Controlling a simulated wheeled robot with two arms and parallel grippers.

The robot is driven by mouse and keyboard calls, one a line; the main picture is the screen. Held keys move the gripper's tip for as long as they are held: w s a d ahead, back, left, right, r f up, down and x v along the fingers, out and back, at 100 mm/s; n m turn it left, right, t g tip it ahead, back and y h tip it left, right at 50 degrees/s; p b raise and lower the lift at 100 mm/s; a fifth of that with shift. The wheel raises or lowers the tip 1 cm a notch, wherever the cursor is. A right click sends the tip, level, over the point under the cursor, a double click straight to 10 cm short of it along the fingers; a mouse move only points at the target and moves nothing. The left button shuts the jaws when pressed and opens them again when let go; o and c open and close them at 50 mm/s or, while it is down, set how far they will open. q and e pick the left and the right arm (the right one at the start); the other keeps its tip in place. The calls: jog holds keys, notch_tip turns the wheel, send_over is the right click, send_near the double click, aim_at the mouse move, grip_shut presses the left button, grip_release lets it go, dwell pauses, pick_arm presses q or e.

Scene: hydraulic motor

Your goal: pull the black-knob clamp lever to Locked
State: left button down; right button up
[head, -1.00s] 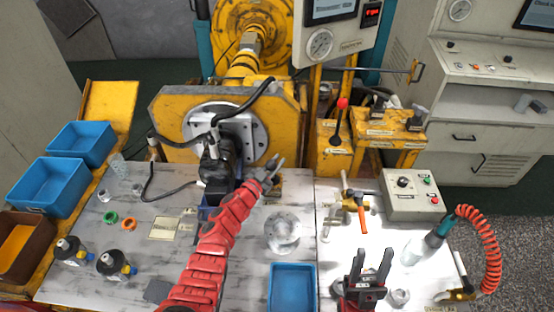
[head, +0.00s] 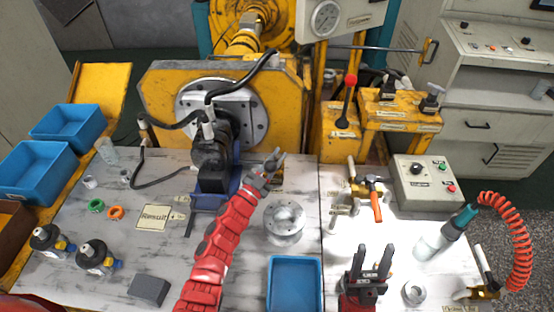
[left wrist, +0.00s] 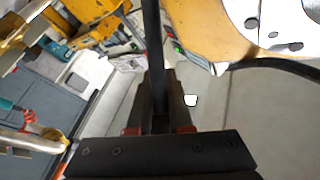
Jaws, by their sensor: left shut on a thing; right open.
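The black hydraulic motor (head: 210,152) sits in a blue cradle (head: 212,200) in front of the round flange plate. My left gripper (head: 273,160) is just right of the motor and cradle. In the left wrist view its fingers (left wrist: 158,100) are shut on a dark, straight bar (left wrist: 152,40), which looks like the clamp lever. The bar's knob and any Locked marking cannot be made out. My right gripper (head: 372,262) is open and empty above the right part of the bench.
A red-knob lever (head: 347,100) stands on the yellow valve block. A round metal flange (head: 284,222) and a blue tray (head: 294,284) lie near my left arm.

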pick_arm(q)
jog(key=shift+f, duration=0.1)
jog(key=c, duration=1.1)
grip_release()
jog(key=shift+s, duration=0.1)
jog(key=shift+o, duration=1.3)
jog(key=shift+s, duration=0.1)
jog(key=b+v, duration=0.2)
jog(key=v, duration=1)
